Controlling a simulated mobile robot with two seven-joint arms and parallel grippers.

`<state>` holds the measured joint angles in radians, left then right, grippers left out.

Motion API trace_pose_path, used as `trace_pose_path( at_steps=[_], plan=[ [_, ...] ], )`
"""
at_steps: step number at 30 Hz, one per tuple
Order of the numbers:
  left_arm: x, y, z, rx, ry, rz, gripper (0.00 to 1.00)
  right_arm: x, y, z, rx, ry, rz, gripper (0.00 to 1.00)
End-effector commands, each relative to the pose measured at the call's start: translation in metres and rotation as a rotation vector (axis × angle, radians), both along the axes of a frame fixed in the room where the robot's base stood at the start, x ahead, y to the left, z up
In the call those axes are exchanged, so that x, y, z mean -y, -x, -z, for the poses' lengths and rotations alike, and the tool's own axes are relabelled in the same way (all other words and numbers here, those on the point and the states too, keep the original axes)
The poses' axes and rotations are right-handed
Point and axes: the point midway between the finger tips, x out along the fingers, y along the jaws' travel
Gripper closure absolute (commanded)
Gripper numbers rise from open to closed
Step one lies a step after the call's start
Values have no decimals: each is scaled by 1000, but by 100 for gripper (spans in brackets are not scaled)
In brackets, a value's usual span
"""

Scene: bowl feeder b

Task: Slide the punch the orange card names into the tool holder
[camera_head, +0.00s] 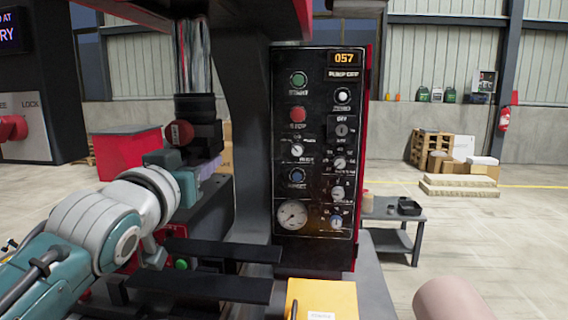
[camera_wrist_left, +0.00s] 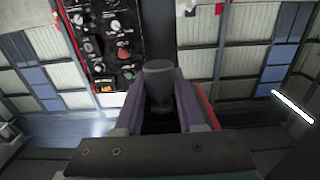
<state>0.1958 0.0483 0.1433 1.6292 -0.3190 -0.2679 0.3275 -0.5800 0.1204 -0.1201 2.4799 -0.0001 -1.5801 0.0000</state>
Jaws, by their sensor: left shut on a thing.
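My left gripper (camera_head: 205,178) is just below the black tool holder (camera_head: 195,106), which hangs under a chrome ram. In the left wrist view its two purple-grey fingers (camera_wrist_left: 160,108) are shut on a dark grey round punch (camera_wrist_left: 158,75), which points away from the wrist. In the head view I cannot make out the punch; whether it touches the holder is unclear. A red round knob (camera_head: 180,133) is on the holder's side. An orange-yellow panel (camera_head: 335,293), possibly the card, is at the bottom with a white label too small to read. My right gripper is out of view.
The press's control panel (camera_head: 315,150) with knobs and a gauge stands right of the ram. Two dark flat bars (camera_head: 200,288) lie below the gripper. A pinkish cylinder (camera_head: 452,300) is at the lower right. A grey side table (camera_head: 400,236) stands behind.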

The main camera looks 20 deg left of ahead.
Motion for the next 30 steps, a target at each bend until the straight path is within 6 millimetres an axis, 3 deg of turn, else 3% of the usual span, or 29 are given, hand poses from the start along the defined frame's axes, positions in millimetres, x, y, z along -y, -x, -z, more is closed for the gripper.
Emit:
trace_pose_path(
  at_steps=[2,3,12,22,30],
  plan=[
    [0,-2,-1,4,-2,0,100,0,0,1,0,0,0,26],
    [-1,-2,-1,3,-2,0,59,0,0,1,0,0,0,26],
    [-1,-2,0,1,0,0,26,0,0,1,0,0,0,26],
    [0,3,2,-4,1,0,26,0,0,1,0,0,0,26],
    [10,42,3,-2,0,1,26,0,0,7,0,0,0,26]
  ],
)
